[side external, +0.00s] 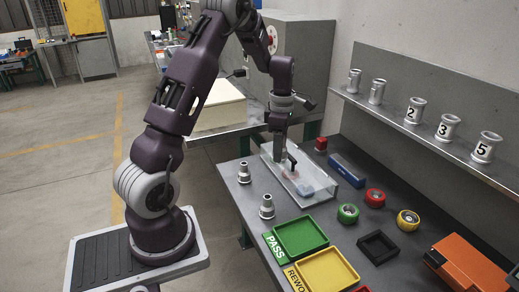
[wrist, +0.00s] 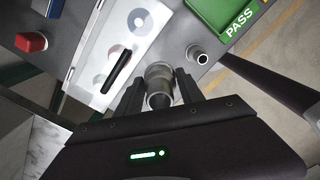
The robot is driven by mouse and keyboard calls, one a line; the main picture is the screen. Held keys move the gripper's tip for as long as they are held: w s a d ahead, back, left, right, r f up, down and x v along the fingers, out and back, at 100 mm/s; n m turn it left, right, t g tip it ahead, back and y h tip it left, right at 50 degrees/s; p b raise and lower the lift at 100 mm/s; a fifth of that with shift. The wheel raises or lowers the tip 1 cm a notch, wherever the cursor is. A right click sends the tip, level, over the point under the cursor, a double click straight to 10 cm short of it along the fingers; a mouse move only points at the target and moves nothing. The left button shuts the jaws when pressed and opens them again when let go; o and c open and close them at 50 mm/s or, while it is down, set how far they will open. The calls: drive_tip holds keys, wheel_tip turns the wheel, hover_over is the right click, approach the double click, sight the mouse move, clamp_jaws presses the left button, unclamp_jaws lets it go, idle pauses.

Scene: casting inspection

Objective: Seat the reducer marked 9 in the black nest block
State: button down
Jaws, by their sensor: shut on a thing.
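My gripper (wrist: 158,92) is shut on a grey metal reducer (wrist: 158,86) in the wrist view, with a dark finger on each side of it. No number can be read on the reducer. In the side external view my gripper (side external: 279,150) is over the back part of the clear-walled bin (side external: 318,200), and the held reducer is hard to make out there. The black nest block (side external: 378,247), a square with a recess, lies on the bench right of the yellow tray. It looks empty and is well apart from my gripper.
Two reducers (side external: 244,172) (side external: 267,207) stand on the bench left of the bin. A black bar (wrist: 117,72) shows beside my gripper. Green PASS (side external: 300,237) and yellow REWORK (side external: 328,272) trays, tape rolls (side external: 375,198) and an orange case (side external: 465,265) surround the nest. Numbered reducers (side external: 447,127) stand on the shelf.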

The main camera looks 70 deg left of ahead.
drive_tip(key=w+d+m, duration=0.3)
drive_tip(key=w+d, duration=0.2)
drive_tip(key=d, duration=0.5)
drive_tip(key=w+d+m, duration=0.4)
drive_tip(key=w+d, duration=0.1)
drive_tip(key=d, duration=0.6)
drive_tip(key=w+d+m, duration=0.3)
drive_tip(key=w+d, duration=0.2)
drive_tip(key=d, duration=0.5)
drive_tip(key=shift+s+f, duration=0.15)
drive_tip(key=shift+f, duration=1.3)
drive_tip(key=shift+s+f, duration=0.1)
drive_tip(key=shift+f, duration=1.3)
drive_tip(key=shift+f, duration=0.1)
drive_tip(key=shift+f, duration=2.8)
drive_tip(key=shift+f, duration=0.9)
